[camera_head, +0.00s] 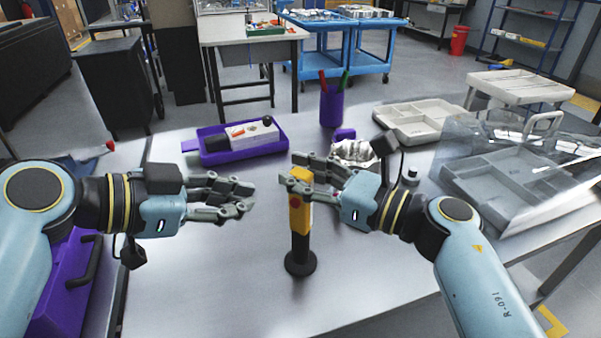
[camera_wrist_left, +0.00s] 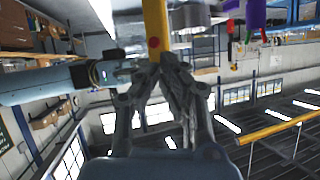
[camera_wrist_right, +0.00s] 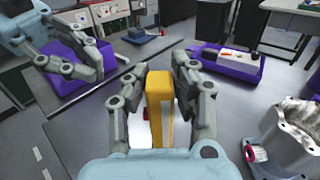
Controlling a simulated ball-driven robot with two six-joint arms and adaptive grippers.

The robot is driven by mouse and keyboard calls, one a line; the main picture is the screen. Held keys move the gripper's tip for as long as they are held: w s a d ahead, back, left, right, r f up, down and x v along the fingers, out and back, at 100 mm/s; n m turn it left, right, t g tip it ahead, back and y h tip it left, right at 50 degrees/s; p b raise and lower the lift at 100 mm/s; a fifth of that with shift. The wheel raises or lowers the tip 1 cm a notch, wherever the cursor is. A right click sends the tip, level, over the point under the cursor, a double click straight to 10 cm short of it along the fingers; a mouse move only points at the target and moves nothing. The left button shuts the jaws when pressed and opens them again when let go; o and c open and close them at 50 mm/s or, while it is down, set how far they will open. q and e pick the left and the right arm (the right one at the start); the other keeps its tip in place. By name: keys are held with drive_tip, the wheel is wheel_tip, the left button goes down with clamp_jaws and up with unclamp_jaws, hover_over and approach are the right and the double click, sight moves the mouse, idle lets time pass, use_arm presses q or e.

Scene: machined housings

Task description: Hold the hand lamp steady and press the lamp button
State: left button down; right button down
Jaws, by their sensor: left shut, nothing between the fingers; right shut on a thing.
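The hand lamp (camera_head: 300,217) stands upright on the table, with a yellow upper body, dark handle and round black base. Its red button (camera_head: 295,201) faces my side and also shows in the left wrist view (camera_wrist_left: 154,43). My right gripper (camera_head: 296,172) is shut on the lamp's yellow upper part from the right. In the right wrist view the yellow body (camera_wrist_right: 159,100) sits between its fingers. My left gripper (camera_head: 247,198) is shut and empty, apart from the lamp and to its left, at about button height in the head view.
A purple tray (camera_head: 245,155) with small parts lies behind the lamp. A purple cup (camera_head: 332,105) with pens stands further back. A metal housing (camera_head: 357,153) is behind my right gripper. Grey trays (camera_head: 425,122) fill the right side. The table in front of the lamp is clear.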

use_arm(q)
drive_tip(key=s+f+n, duration=0.1)
drive_tip(key=s+f, duration=0.4)
drive_tip(key=s, duration=0.1)
approach(302, 218)
drive_tip(key=shift+g, duration=0.4)
drive_tip(key=shift+x, duration=2.3)
drive_tip(key=shift+w+d, duration=0.25)
drive_tip(key=shift+w, duration=0.2)
drive_tip(key=shift+s+a, duration=0.25)
drive_tip(key=shift+s, duration=0.25)
